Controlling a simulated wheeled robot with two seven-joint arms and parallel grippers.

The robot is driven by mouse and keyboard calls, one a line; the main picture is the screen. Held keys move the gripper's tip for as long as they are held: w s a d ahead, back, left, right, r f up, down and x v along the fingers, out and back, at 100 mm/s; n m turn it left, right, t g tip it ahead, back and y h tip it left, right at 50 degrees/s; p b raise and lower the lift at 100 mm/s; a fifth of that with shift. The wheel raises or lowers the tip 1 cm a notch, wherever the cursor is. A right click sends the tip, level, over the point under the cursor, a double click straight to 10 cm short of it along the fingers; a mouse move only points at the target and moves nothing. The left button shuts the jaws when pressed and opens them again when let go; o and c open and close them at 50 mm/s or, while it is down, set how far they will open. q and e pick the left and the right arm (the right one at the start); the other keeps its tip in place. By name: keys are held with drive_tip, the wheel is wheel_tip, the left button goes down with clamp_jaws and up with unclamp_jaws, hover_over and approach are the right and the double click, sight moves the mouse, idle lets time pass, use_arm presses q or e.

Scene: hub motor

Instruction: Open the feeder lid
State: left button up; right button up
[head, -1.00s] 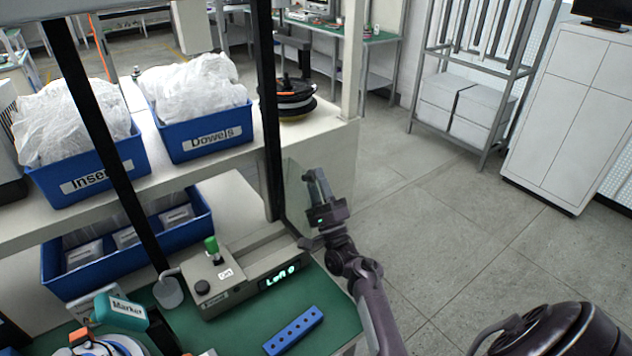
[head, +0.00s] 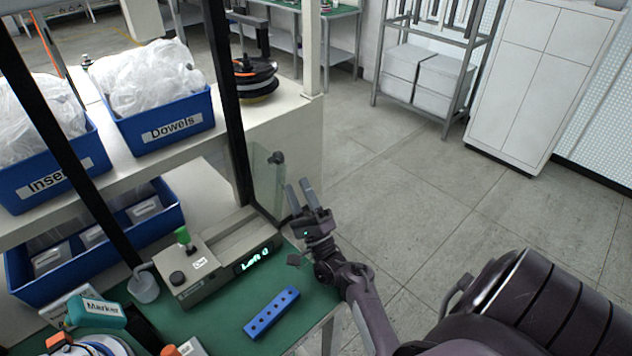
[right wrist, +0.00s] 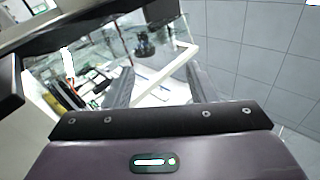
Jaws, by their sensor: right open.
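A clear panel (head: 268,187) with a dark knob (head: 276,158) stands at the right end of the bench, beside the black post; it may be the feeder lid. The panel and knob (right wrist: 145,42) also show ahead of the fingers in the right wrist view. My right gripper (head: 299,187) is open and empty, just right of the panel and below the knob. Its two fingers (right wrist: 160,75) are spread in the right wrist view, and they appear apart from the knob. A grey control box (head: 195,268) with a green-topped lever and a lit display sits left of the panel. My left gripper is out of view.
Blue bins (head: 165,132) stand on the shelf at left. A blue block with holes (head: 271,312) lies on the green mat (head: 225,325).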

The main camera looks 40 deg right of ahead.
use_arm(q)
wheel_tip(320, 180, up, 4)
drive_tip(key=p, duration=0.2)
drive_tip(key=shift+p, duration=0.3)
use_arm(e)
drive_tip(key=s+a, duration=0.1)
drive_tip(key=s, duration=0.7)
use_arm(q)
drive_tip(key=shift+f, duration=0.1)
use_arm(e)
drive_tip(key=shift+a+r, duration=0.1)
